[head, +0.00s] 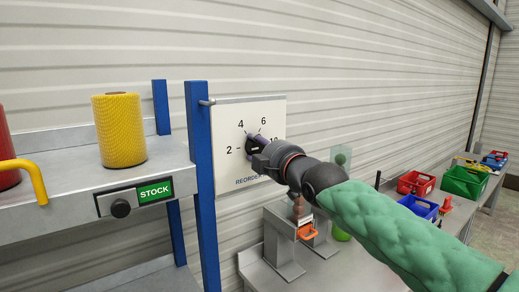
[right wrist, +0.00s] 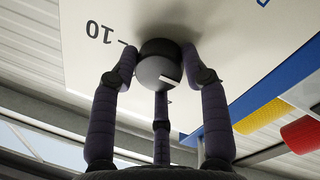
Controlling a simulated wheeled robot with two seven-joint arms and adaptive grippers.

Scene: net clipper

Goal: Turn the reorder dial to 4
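The reorder dial (head: 249,144) is a dark round knob on a white panel (head: 226,115) marked 2, 4, 6 and 10; part of the scale is hidden by my arm. My right gripper (head: 255,142) is at the knob, coming from the right. In the right wrist view the dial (right wrist: 160,64) sits between the dark fingers of the gripper (right wrist: 160,60), with fingertips against both sides and a third finger below. A white mark on the knob points right there, away from the 10. I cannot tell its exact reading. My left gripper is not in view.
A blue post (head: 203,180) stands just left of the panel. A shelf (head: 60,200) holds a yellow roll (head: 119,130) and a STOCK label (head: 154,192). A grey bench with an orange-handled tool (head: 307,231), red bin (head: 416,183) and green bin (head: 465,182) is right.

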